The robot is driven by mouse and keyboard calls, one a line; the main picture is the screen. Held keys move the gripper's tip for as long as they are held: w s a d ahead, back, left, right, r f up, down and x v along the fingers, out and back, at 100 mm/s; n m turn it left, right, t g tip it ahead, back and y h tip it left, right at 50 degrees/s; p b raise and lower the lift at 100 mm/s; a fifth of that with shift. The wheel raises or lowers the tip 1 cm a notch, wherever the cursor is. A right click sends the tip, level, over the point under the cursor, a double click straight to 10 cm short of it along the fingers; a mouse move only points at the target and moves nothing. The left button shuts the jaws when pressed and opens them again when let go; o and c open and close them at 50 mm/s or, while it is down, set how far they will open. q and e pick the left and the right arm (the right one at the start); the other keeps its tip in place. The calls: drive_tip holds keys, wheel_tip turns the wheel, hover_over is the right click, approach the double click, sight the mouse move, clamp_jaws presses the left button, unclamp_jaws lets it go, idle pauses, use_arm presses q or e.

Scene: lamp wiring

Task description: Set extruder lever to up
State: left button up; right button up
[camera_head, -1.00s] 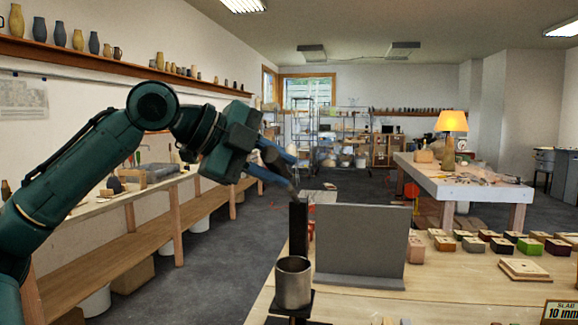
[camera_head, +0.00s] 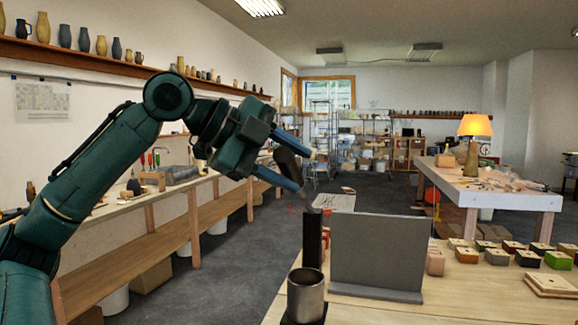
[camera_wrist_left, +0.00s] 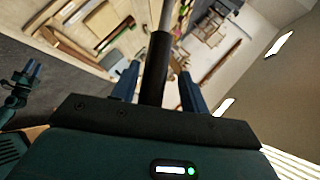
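The extruder stands on the near table in the head view. It has a black post (camera_head: 312,240), a metal cup (camera_head: 306,296) in front of it, and a lever (camera_head: 286,163) with a dark handle on a thin metal rod. The lever rises from the post top and leans left, steeply tilted. My left gripper (camera_head: 292,166) has its two blue fingers on either side of the handle. The left wrist view shows the handle (camera_wrist_left: 155,70) between the fingers, with a narrow gap on its right side, so they look not clamped.
A grey upright panel (camera_head: 379,252) stands right of the post. Several coloured blocks (camera_head: 497,256) and a pale wooden piece (camera_head: 552,284) lie on the table to the right. A lit lamp (camera_head: 474,128) stands on a table behind. Space above the post is clear.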

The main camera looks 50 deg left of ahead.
use_arm(q)
drive_tip(key=shift+f, duration=0.1)
drive_tip(key=v, duration=1.3)
drive_tip(key=shift+b, duration=0.35)
drive_tip(key=shift+s, duration=0.15)
